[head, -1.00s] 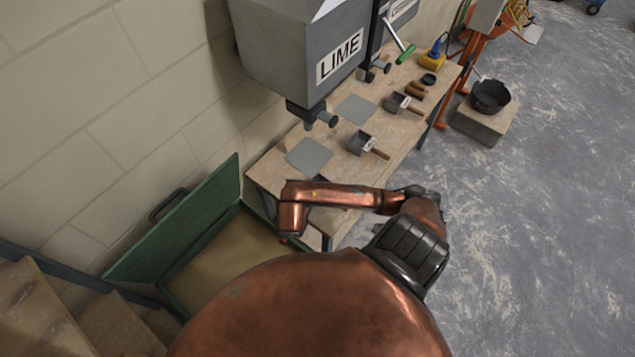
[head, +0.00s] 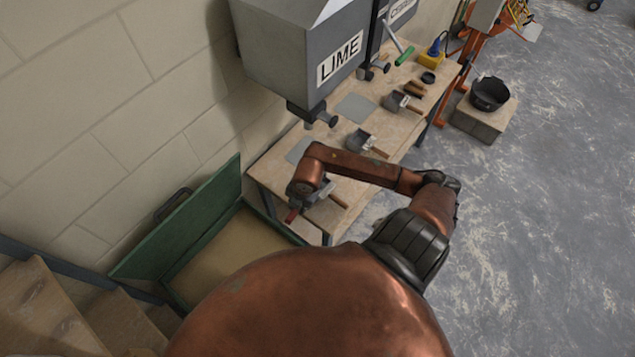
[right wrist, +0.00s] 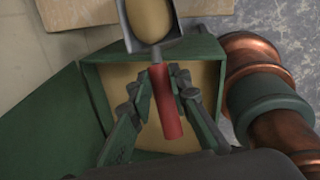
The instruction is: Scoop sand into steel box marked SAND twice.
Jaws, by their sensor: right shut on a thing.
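My right gripper (right wrist: 160,100) is shut on the red handle (right wrist: 166,105) of a grey metal scoop (right wrist: 181,43). Tan sand (right wrist: 150,18) lies in the scoop. In the head view, the red handle (head: 291,216) shows under my right wrist, between the bench and the open green sand bin (head: 135,262). The bin holds tan sand (head: 222,250). A grey box with a wooden handle (head: 338,201) is partly hidden behind my wrist at the bench's near end; I cannot read any mark on it. My left gripper is out of view.
The bench (head: 262,172) carries two more steel boxes (head: 361,139) (head: 397,101) with wooden handles and grey plates (head: 355,108). The LIME hopper (head: 300,50) hangs above it. A black bucket (head: 489,94) stands on a block at right. Wooden steps (head: 40,310) are at lower left.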

